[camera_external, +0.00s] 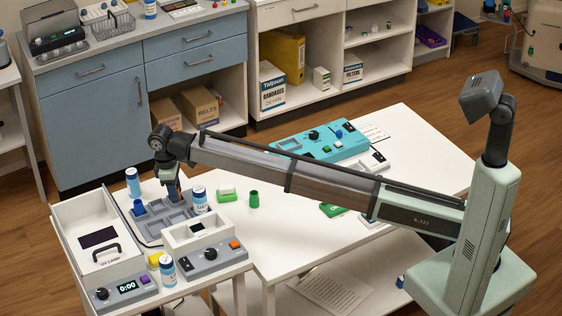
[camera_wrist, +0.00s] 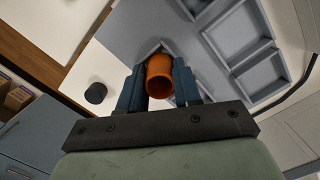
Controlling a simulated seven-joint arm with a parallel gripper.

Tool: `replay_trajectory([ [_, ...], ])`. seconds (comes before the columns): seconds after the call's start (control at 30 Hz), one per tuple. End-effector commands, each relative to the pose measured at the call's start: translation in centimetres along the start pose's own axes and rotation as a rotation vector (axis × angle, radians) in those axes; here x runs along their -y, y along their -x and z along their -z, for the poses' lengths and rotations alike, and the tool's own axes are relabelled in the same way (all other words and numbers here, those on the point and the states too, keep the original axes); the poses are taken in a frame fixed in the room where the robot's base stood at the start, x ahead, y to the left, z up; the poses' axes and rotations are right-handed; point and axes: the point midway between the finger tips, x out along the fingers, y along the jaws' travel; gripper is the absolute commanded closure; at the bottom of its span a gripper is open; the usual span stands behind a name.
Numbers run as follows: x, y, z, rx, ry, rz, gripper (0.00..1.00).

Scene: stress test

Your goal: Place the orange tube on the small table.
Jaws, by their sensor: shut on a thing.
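My gripper (camera_wrist: 160,90) is shut on the orange tube (camera_wrist: 159,82), with one dark finger on each side of its open round end. In the outside view my gripper (camera_external: 174,192) points down over a grey compartment tray (camera_external: 182,225), and the tube is mostly hidden there. I cannot tell whether the tube's lower end touches the tray. The tray also shows in the wrist view (camera_wrist: 216,72). It stands on the smaller white table (camera_external: 238,266) at the left.
Around the tray stand blue-and-white bottles (camera_external: 133,182), a dark blue cup (camera_external: 139,207), a white box (camera_external: 98,268) and a control box (camera_external: 204,262). The larger white table (camera_external: 290,240) holds a green cup (camera_external: 254,199) and a teal device (camera_external: 318,141); its front part is clear.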

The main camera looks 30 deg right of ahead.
Motion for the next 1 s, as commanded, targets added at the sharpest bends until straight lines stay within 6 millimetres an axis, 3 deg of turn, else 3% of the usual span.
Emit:
replay_trajectory([
  [0.33,-0.1,-0.2,0.0,0.002,-0.002,-0.001,0.37],
  [0.73,-0.3,0.1,0.0,0.003,-0.004,-0.005,0.37],
  [1.0,-0.1,4.1,0.1,0.0,-0.001,-0.001,0.37],
])
